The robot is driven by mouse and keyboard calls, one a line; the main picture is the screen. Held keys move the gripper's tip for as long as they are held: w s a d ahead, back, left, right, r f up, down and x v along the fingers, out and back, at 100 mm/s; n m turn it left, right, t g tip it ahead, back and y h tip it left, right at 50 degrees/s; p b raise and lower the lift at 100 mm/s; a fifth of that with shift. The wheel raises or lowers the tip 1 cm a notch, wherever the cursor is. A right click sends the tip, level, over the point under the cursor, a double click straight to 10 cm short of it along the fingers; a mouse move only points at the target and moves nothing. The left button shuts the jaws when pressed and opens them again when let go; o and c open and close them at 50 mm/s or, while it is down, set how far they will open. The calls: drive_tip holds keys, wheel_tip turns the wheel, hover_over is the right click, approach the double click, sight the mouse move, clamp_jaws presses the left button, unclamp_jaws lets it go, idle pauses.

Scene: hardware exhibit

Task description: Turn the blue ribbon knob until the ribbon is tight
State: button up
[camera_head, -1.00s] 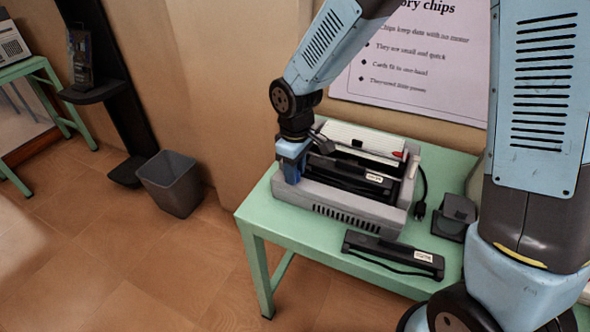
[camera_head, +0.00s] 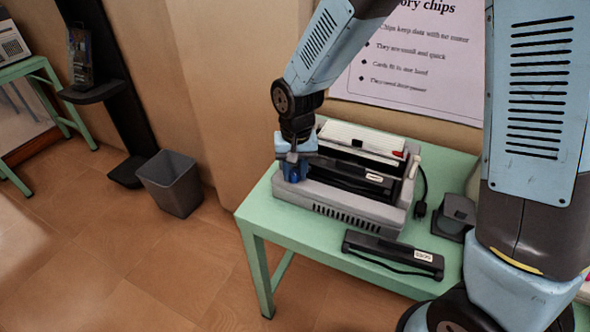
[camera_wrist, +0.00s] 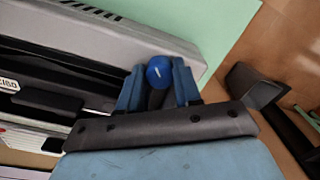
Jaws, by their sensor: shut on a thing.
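The blue ribbon knob (camera_wrist: 159,72) shows in the wrist view between the two blue fingers of my gripper (camera_wrist: 158,88). A small white mark is on its face. My gripper is shut on the knob. In the head view my gripper (camera_head: 293,172) is at the left end of the grey printer (camera_head: 345,208), and the fingers mostly hide the knob there. The printer stands open on the green table (camera_head: 255,207), with a black cartridge (camera_head: 350,176) inside. The ribbon is too small to make out, so its tightness cannot be told.
A second black cartridge (camera_head: 393,255) lies on the table in front of the printer. A dark block (camera_head: 454,216) and a black plug (camera_head: 420,209) are to the right. A grey bin (camera_head: 172,184) stands on the floor at the left. A poster (camera_head: 415,65) hangs behind.

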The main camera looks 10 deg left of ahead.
sight(296, 173)
drive_tip(key=m, duration=0.5)
drive_tip(key=shift+w+a+m, duration=0.1)
drive_tip(key=shift+m, duration=0.2)
drive_tip(key=m, duration=0.4)
drive_tip(key=shift+m, duration=0.4)
drive_tip(key=o, duration=1)
drive_tip(key=shift+o, duration=0.2)
drive_tip(key=shift+r, duration=0.15)
wheel_tip(296, 173, up, 14)
drive_tip(key=shift+d+f, duration=0.25)
